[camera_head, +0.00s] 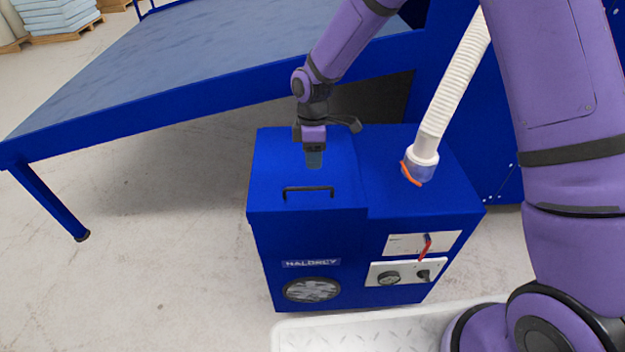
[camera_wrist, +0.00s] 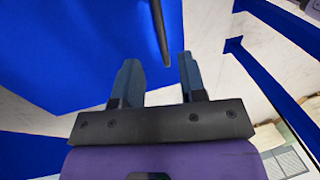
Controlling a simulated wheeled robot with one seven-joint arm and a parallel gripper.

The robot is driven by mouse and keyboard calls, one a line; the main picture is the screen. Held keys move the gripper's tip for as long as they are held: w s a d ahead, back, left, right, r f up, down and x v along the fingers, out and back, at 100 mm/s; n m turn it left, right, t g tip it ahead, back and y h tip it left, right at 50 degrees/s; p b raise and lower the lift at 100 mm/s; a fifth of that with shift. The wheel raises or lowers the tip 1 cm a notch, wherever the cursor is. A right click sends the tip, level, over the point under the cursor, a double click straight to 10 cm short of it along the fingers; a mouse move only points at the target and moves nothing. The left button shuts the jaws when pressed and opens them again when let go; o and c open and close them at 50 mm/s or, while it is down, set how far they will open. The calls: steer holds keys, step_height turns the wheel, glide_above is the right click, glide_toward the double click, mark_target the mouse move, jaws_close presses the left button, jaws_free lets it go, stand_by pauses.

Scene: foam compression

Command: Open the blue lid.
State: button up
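The blue lid (camera_head: 275,160) covers the left part of the top of a blue machine. It lies flat and closed, with a black bar handle (camera_head: 308,190) near its front edge. My gripper (camera_head: 314,160) points down above the lid, behind the handle in the head view. In the wrist view my gripper (camera_wrist: 160,78) has its two fingers apart with nothing between them. The handle (camera_wrist: 160,30) shows there just beyond the fingertips, apart from them, over the blue lid (camera_wrist: 90,45).
A white ribbed hose (camera_head: 452,95) enters the machine's top right of the lid. The front has a gauge and red lever panel (camera_head: 405,270). A large blue table (camera_head: 200,60) stands behind. Grey floor (camera_head: 150,240) is clear at left.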

mark_target(314, 182)
steer(key=f, duration=0.2)
steer(key=s+f, duration=0.1)
steer(key=f, duration=0.4)
steer(key=shift+s+f, duration=0.3)
jaws_close()
